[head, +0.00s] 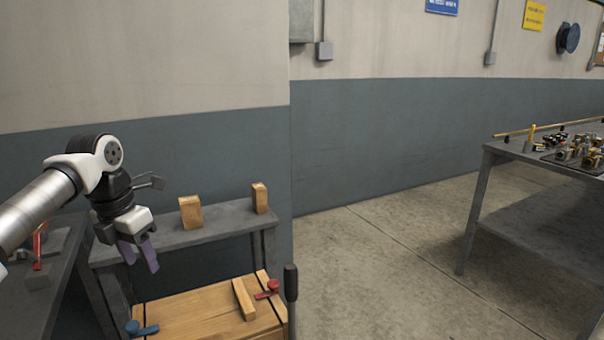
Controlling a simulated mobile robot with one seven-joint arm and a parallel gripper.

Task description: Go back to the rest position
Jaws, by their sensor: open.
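My gripper (138,254) hangs at the left of the head view, with its two purple fingers pointing down and apart. Nothing shows between them. It is in front of a grey shelf table (222,231), above and left of a wooden work board (200,309). My arm comes in from the left edge.
Two wooden blocks (191,212) (260,198) stand upright on the grey table. The board bears a wooden bar (244,299), a red clamp handle (267,290) and a blue one (141,328). At right, a metal table (530,160) holds brass fittings (575,150). The floor between is clear.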

